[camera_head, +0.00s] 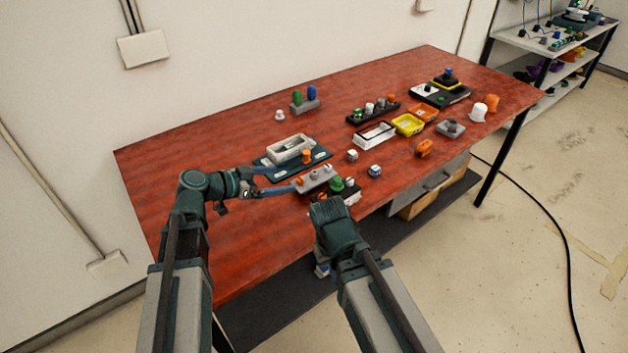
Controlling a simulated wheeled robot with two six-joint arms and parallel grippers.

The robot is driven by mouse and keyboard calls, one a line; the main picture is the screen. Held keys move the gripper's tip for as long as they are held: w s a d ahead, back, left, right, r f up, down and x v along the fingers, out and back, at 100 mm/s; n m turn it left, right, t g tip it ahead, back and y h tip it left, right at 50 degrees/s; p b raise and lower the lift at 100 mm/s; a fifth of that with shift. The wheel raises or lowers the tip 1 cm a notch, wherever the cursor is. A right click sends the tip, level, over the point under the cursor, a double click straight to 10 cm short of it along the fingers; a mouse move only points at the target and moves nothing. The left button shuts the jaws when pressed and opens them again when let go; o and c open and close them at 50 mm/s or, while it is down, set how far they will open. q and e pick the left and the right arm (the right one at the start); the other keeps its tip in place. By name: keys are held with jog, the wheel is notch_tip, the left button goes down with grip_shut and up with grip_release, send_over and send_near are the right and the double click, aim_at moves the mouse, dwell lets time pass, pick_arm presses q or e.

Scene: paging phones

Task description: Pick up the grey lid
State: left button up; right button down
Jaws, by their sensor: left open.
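A grey lid-like piece (316,179) with small knobs lies near the table's front edge, close to the left fingertips. A second grey square piece (451,128) with a dark knob lies farther right; I cannot tell which is the grey lid. My left gripper (296,178) is open, low over the table, its two long blue-grey fingers spread and pointing right towards the first grey piece. I cannot tell whether they touch it. My right arm reaches the front edge; its wrist hides its fingers.
A light grey open box (290,149) stands on a dark base (316,157) just behind the left gripper. A green knob (336,184) and small white cubes are nearby. Yellow (408,124) and white trays fill the middle right. The red table's (190,150) left part is clear.

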aim_at(311, 175)
pick_arm(q)
jog(key=shift+w+f, duration=0.35)
jog(key=b+x, duration=0.3)
jog(key=x, duration=0.5)
jog(key=shift+w+d, duration=0.1)
jog(key=shift+d, duration=0.1)
jog(key=shift+w+f, duration=0.1)
jog(key=b+x, duration=0.2)
jog(key=x, duration=0.2)
jog(key=shift+w, duration=0.3)
jog(key=shift+w+d+f, duration=0.15)
jog(key=shift+w+d, duration=0.1)
jog(key=shift+d, duration=0.1)
jog(key=shift+c, duration=0.3)
jog(key=c, duration=1.4)
